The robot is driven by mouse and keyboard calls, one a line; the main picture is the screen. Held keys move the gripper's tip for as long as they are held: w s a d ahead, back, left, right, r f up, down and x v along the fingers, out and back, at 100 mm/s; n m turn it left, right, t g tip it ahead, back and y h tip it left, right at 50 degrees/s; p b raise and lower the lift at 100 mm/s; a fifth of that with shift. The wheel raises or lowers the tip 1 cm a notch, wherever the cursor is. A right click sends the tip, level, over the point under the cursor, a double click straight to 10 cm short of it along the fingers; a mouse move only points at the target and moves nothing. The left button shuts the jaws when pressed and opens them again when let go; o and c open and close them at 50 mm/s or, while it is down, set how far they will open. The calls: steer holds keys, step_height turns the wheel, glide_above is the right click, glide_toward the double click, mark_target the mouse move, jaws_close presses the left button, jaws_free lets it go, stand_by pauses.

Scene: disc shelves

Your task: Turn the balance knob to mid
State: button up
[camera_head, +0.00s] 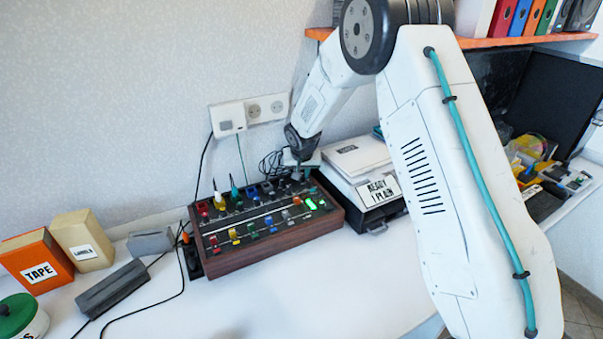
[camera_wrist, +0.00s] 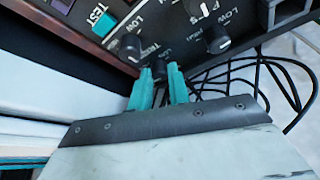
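The control panel (camera_head: 265,225) is a dark board in a wooden frame on the white table, with several coloured switches and knobs. In the wrist view, black knobs with white pointer marks stand near its edge: one at left (camera_wrist: 130,46), one at right (camera_wrist: 217,40), one at the top (camera_wrist: 194,7). My gripper (camera_wrist: 161,72) has two teal fingers, apart, with a dark knob (camera_wrist: 160,68) between or just beyond their tips. I cannot tell whether they touch it. "LOW" labels show; I cannot read a balance label. In the head view my gripper is at the panel's far right corner, mostly hidden.
A white device with a "READY 1 PLAY" sign (camera_head: 378,191) stands close to the panel's right. Black cables (camera_wrist: 270,75) lie beyond the panel's edge. Wall sockets (camera_head: 265,107) are behind. An orange tape box (camera_head: 38,262) stands at left. The front table is clear.

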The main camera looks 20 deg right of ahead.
jaws_close()
steer(key=n+y, duration=0.1)
steer(key=n, duration=0.3)
steer(key=shift+d+y, duration=0.2)
steer(key=shift+y, duration=0.2)
steer(key=shift+d+n+y, duration=0.1)
steer(key=shift+n+y, duration=0.5)
steer(key=shift+n, duration=0.9)
steer(key=shift+o, duration=1.9)
jaws_free()
